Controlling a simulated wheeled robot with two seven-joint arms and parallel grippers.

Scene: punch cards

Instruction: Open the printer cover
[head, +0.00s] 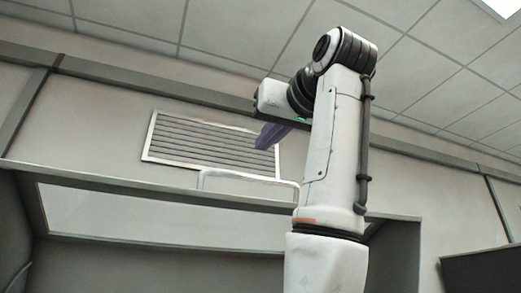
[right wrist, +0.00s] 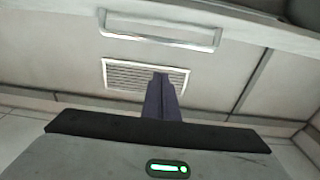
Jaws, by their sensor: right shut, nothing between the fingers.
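A grey housing with a wide pale panel (head: 160,215), seemingly the printer cover, fills the lower left of the head view. A pale bar handle (head: 245,173) stands at its upper edge, its right end meeting my arm's outline. In the right wrist view the handle (right wrist: 160,40) shows near the top, on a pale surface (right wrist: 60,22). My right gripper (head: 265,137) is raised above the handle in the head view, its dark fingers shut and empty. In the right wrist view my right gripper (right wrist: 162,80) appears apart from the handle. My left gripper is out of view.
A slatted wall vent (head: 205,146) is behind the gripper; it also shows in the right wrist view (right wrist: 125,77). A dark panel (head: 490,270) is at the lower right. Ceiling tiles fill the top. The space around the raised gripper looks clear.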

